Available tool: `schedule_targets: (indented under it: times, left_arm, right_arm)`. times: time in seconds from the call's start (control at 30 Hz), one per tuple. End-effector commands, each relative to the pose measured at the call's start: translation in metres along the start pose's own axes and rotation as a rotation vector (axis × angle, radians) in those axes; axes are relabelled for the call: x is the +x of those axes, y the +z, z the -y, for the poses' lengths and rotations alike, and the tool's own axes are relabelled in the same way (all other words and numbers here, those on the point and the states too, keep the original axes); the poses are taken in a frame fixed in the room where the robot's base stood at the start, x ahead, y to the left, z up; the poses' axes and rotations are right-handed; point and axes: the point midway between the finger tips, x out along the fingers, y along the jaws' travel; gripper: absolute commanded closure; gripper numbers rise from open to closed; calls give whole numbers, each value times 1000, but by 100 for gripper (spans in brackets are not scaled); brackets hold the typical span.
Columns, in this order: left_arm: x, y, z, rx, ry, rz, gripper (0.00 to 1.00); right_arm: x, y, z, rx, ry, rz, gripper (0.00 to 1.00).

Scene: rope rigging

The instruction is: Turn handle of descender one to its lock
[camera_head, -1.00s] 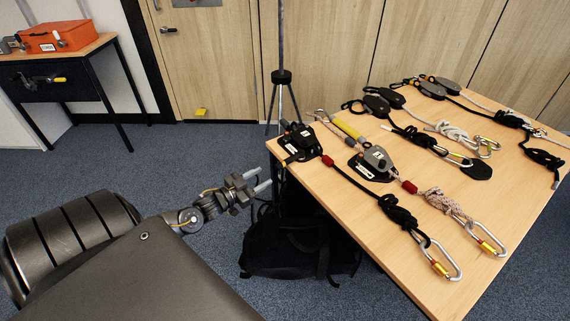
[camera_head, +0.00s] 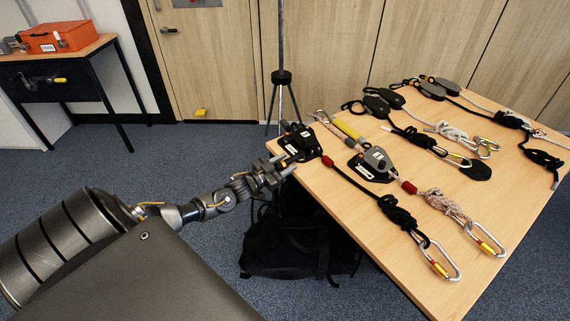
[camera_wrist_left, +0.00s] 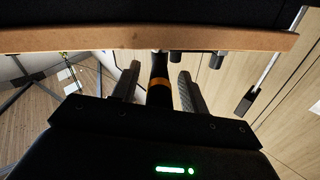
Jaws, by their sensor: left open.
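A black descender (camera_head: 301,144) with a white label lies near the left edge of the wooden table (camera_head: 450,262). A grey descender (camera_head: 376,161) with a white label lies to its right; I cannot read either label surely. My left gripper (camera_head: 283,163) is open at the table's left edge, right by the black descender. In the left wrist view, a black handle with an orange band (camera_wrist_left: 159,94) stands between the two open fingers (camera_wrist_left: 158,88). I cannot tell whether they touch it. The black descender's body is mostly hidden there. My right gripper is out of view.
The table edge (camera_wrist_left: 60,40) crosses the wrist view just beyond the fingertips. Several ropes, carabiners and other devices lie across the table. A black bag (camera_head: 285,245) is on the floor below, and a tripod (camera_head: 282,80) stands behind.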

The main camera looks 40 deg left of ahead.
Motion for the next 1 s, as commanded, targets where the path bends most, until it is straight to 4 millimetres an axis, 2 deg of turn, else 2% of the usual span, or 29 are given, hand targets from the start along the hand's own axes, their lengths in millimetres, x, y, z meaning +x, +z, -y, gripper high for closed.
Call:
schedule_targets:
  times: [0.27, 0.6, 0.87, 1.0]
  left_arm:
    - [1, 0, 0, 0, 0, 0, 56]
    - [1, 0, 0, 0, 0, 0, 99]
    - [0, 0, 0, -1, -6, 2, 100]
    - [-10, -1, 6, -2, -50, 12, 100]
  right_arm:
    - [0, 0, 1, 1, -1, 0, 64]
    - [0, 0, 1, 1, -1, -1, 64]
    - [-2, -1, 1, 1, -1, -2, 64]
    - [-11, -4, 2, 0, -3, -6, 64]
